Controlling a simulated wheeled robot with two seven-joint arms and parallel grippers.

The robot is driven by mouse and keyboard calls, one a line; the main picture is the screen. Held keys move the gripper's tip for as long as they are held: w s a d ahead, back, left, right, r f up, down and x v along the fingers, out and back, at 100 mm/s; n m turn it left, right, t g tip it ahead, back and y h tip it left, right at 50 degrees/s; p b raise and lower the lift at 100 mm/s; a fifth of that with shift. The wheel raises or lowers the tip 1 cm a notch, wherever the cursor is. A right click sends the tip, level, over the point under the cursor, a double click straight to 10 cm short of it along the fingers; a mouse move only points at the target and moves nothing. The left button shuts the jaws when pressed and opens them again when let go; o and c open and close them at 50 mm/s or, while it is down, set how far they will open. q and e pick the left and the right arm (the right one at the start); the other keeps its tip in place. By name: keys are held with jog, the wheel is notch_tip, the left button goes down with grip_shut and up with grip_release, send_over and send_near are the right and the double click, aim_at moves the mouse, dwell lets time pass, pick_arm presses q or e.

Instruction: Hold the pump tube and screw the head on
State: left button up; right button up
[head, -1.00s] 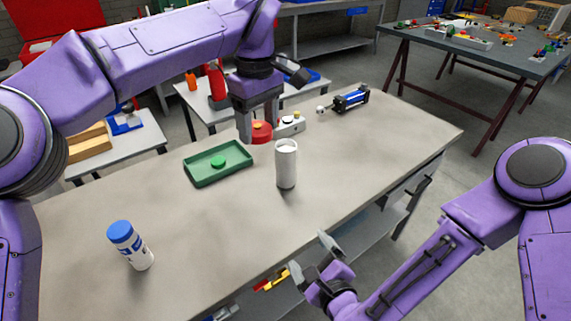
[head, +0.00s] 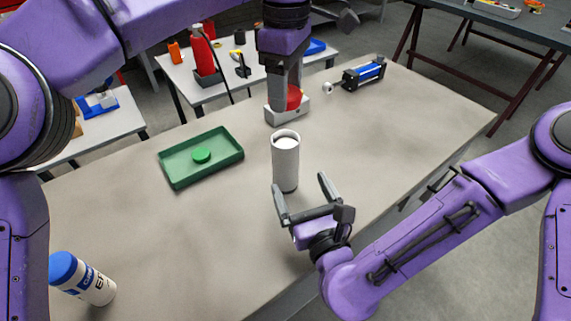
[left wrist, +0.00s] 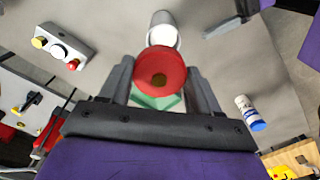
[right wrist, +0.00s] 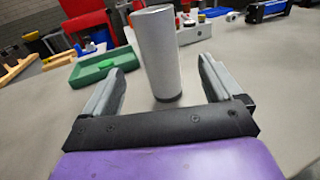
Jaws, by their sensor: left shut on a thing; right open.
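The white pump tube (head: 286,165) stands upright on the workbench, its round top opening facing up. My left gripper (head: 284,95) is shut on the red pump head (head: 294,98), holding it above the bench, beyond the tube in the head view. The left wrist view shows the head (left wrist: 160,66) with a brass-coloured centre between the fingers, and the tube (left wrist: 163,34) past it. My right gripper (head: 299,186) is open and low at the tube's near side. In the right wrist view its fingers flank the tube (right wrist: 158,50); neither appears to touch it.
A green tray (head: 175,176) with a green round piece (head: 201,155) lies left of the tube. A blue-capped bottle (head: 95,287) stands at front left. A grey button box (right wrist: 195,33) and a blue cylinder (head: 363,75) sit farther back. The bench's right side is clear.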

aim_at(291, 167)
pick_arm(q)
jog(key=shift+s+r, duration=0.25)
jog(key=shift+s, duration=0.35)
jog(key=shift+s+r, duration=0.25)
jog(key=shift+s, duration=0.35)
jog(key=shift+w+f, duration=0.35)
jog(key=shift+w, duration=0.3)
jog(key=shift+w+f, duration=0.35)
jog(key=shift+w, duration=0.25)
pick_arm(e)
jog(key=x, duration=0.4)
jog(key=shift+w+f, duration=0.1)
jog(key=shift+w, duration=0.25)
pick_arm(q)
jog(key=shift+s+r, duration=0.25)
jog(key=shift+s, duration=0.15)
pick_arm(e)
jog(key=x, duration=0.6)
jog(key=shift+a, duration=0.2)
pick_arm(q)
jog(key=shift+w+f, duration=0.1)
jog(key=shift+w, duration=0.05)
pick_arm(e)
jog(key=shift+w+a, duration=0.1)
jog(key=shift+w, duration=0.4)
jog(key=shift+s, duration=0.15)
jog(key=c, duration=1.5)
pick_arm(q)
jog(key=shift+f, duration=2.45)
